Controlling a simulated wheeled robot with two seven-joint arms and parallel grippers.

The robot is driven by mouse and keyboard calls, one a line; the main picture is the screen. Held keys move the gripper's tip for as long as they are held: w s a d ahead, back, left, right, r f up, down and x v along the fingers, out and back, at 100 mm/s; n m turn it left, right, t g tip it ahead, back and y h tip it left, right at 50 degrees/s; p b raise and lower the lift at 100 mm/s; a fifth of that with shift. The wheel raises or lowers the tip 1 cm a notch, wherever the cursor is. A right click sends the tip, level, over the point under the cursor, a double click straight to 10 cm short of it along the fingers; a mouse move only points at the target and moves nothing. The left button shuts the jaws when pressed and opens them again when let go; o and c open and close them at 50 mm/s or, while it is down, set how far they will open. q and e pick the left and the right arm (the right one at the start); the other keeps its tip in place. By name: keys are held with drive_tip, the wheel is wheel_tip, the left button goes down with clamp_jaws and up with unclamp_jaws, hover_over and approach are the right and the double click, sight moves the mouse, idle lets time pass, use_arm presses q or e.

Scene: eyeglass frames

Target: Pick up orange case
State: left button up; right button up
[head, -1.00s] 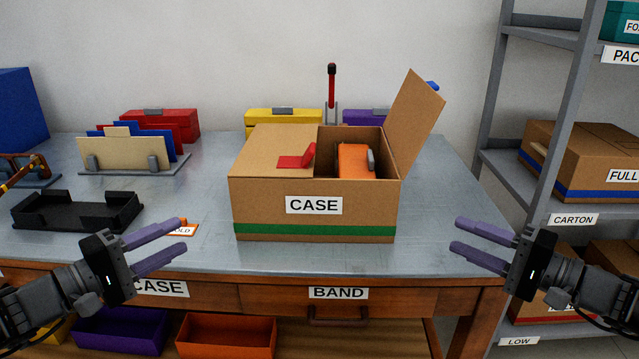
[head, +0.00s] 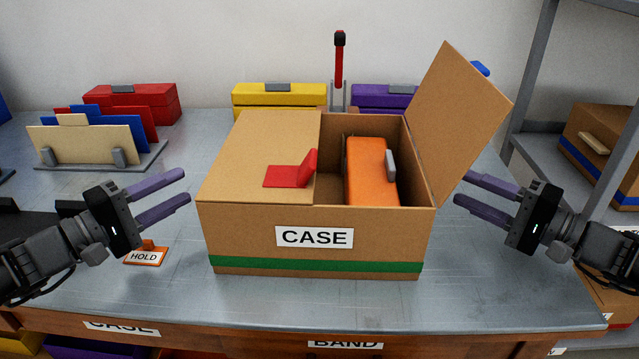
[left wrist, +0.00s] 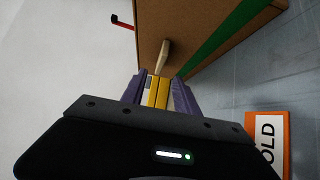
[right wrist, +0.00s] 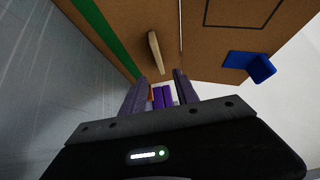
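The orange case (head: 369,172) stands inside the open right half of a cardboard box (head: 240,215) labelled CASE. A grey clasp or handle shows on its right side, and its lower part is hidden by the box front. My left gripper (head: 187,187) is open and empty, left of the box. In the left wrist view its fingers (left wrist: 158,92) are apart, with the box side beyond. My right gripper (head: 460,188) is open and empty, right of the box, near the raised flap (head: 460,115). In the right wrist view its fingers (right wrist: 158,92) are apart too.
A red tab (head: 290,172) sits on the closed left flap. An orange HOLD card (head: 145,257) lies left of the box. Yellow (head: 280,96), purple (head: 375,97) and red (head: 135,105) cases and a file rack (head: 100,160) stand behind. A shelf with cartons (head: 600,140) is at right.

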use_arm(q)
drive_tip(key=shift+s, duration=0.1)
use_arm(e)
drive_tip(key=shift+s, duration=0.1)
drive_tip(key=shift+a, duration=0.1)
